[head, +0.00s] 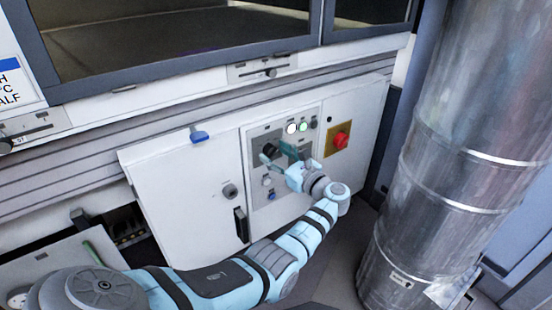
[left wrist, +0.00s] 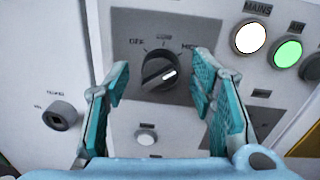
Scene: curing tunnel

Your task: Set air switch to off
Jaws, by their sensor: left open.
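The air switch (left wrist: 160,72) is a dark rotary knob on a grey plate in the left wrist view. OFF is printed to its upper left, with a small label above and another, partly hidden, to its upper right. The knob's white mark points right and slightly up, away from OFF. In the head view, the knob (head: 269,151) shows dark on the cabinet's control panel (head: 262,133). My left gripper (head: 277,156) is in front of it. My right gripper is out of view.
A white lamp (left wrist: 250,37) marked MAINS and a green lamp (left wrist: 287,53) are right of the switch. A white button (left wrist: 146,137) and a key lock (left wrist: 60,116) are lower. A red stop button (head: 341,140) and a large metal duct (head: 440,160) stand to the right.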

